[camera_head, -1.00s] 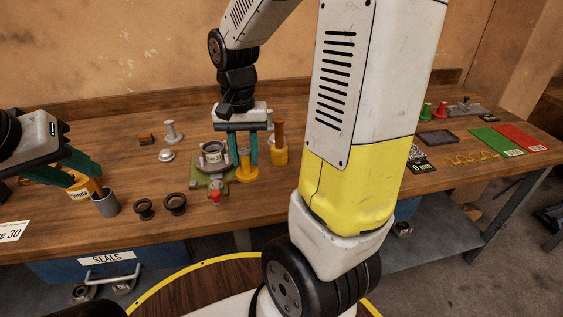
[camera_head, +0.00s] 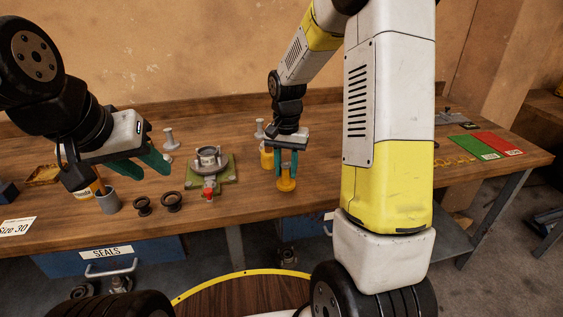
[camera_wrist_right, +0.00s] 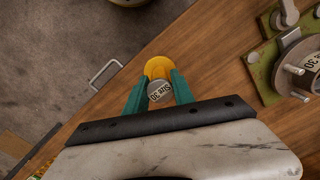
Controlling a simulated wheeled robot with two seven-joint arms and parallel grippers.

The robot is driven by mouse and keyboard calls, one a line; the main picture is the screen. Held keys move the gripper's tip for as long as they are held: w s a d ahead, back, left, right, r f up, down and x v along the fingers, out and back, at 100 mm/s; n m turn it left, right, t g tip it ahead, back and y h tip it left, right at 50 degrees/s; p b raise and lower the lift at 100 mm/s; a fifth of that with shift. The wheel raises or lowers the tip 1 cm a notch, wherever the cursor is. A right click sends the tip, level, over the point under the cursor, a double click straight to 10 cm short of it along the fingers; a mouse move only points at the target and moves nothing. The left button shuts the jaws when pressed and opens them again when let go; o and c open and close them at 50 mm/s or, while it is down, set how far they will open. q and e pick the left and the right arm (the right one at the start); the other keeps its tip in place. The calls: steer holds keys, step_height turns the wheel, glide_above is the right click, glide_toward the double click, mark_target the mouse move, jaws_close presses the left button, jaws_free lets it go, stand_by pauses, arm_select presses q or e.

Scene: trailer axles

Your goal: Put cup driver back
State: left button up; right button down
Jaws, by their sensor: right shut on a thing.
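My right gripper (camera_head: 287,172) is shut on a yellow cup driver (camera_head: 286,184), to the right of the green fixture and near the table's front edge. In the right wrist view, the driver's yellow flange (camera_wrist_right: 158,67) and grey end marked "Size 30" (camera_wrist_right: 159,91) show between the teal fingertips. I cannot tell whether it touches the table. Another yellow driver (camera_head: 266,160) stands just behind, partly hidden by my gripper. My left gripper (camera_head: 141,165) is open and empty, above the table left of the fixture.
The green fixture (camera_head: 226,172) holds a grey hub (camera_head: 208,157), with a red knob in front. Green and red mats (camera_head: 497,138) lie far right. The table between my right gripper and my arm is partly hidden.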

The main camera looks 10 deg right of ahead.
mark_target(289, 171)
steer(key=w, duration=0.1)
steer(key=w+d, duration=0.1)
steer(key=w+d+f, duration=0.1)
steer(key=w, duration=0.1)
steer(key=shift+a+f, duration=0.1)
steer(key=shift+f, duration=1.35)
steer(key=c, duration=1.1)
jaws_free()
steer(key=shift+f, duration=0.15)
steer(key=shift+o, duration=0.2)
